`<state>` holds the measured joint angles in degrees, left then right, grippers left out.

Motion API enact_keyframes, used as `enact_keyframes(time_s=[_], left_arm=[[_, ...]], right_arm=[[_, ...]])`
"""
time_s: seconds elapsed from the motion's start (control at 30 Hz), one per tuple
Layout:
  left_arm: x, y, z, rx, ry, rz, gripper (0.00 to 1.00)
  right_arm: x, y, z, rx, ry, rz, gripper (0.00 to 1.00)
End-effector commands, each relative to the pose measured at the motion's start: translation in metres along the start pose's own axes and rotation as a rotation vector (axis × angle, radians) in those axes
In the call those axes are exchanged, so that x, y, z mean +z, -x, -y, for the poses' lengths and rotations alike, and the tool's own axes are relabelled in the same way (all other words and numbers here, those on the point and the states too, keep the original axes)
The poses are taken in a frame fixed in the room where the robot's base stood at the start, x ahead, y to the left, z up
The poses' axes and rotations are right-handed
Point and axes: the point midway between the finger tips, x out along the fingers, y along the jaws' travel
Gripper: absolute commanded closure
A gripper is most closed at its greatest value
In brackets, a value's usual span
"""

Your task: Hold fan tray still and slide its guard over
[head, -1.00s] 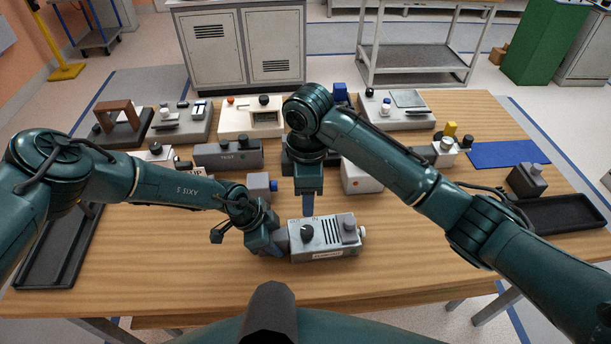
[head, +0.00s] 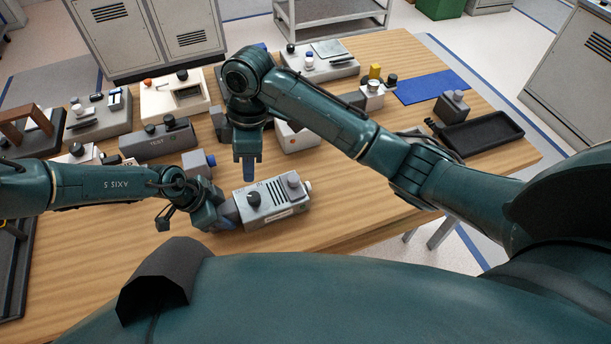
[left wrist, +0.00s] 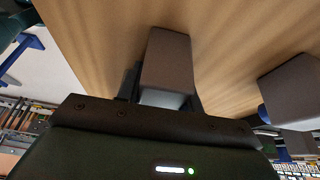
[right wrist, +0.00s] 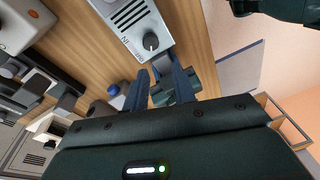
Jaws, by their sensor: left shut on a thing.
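The fan tray (head: 272,211) is a grey box with a black knob, dark slots and a grey raised button on top. It lies on the wooden table near its front edge. My left gripper (head: 231,214) is shut on the tray's left end; the left wrist view shows a grey block (left wrist: 166,65) between its fingers. My right gripper (head: 245,178) points down just above and behind the tray's knob end. In the right wrist view its blue fingers (right wrist: 161,85) stand apart, near the tray (right wrist: 135,28). I cannot tell which part is the guard.
Several grey and white units stand behind, including a long dark grey unit (head: 160,140) and a white box (head: 298,137). A blue mat (head: 431,86) and a black tray (head: 482,132) lie at the right. The table right of the fan tray is clear.

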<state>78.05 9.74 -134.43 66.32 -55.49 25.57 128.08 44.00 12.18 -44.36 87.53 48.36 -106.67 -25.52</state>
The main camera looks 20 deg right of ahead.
Motion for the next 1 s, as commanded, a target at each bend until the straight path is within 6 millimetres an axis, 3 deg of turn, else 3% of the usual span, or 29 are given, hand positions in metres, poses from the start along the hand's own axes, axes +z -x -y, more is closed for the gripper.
enact_keyframes(time_s=[0.17, 0.3, 0.5, 0.7, 0.83, 1.0], left_arm=[[0.0, 0.0, 0.0, 0.0, 0.001, 0.0, 0.93], [0.0, 0.0, 0.0, 0.0, 0.001, 0.0, 0.93], [0.0, 0.0, 0.0, 0.0, 0.001, 0.0, 0.93], [0.0, 0.0, 0.0, 0.0, 0.001, 0.0, 0.93], [0.0, 0.0, 0.0, 0.0, 0.001, 0.0, 0.93], [0.0, 0.0, 0.0, 0.0, 0.001, 0.0, 0.93]], right_arm=[[0.037, -0.012, -0.001, -0.151, -0.399, -0.217, 0.89], [0.08, -0.015, -0.008, -0.254, -0.742, -0.365, 1.0], [0.158, -0.013, -0.015, -0.356, -1.206, -0.529, 1.0], [0.219, -0.005, -0.016, -0.396, -1.506, -0.628, 1.0], [0.237, -0.002, -0.016, -0.405, -1.591, -0.66, 1.0], [0.242, 0.0, -0.016, -0.407, -1.616, -0.668, 1.0]])
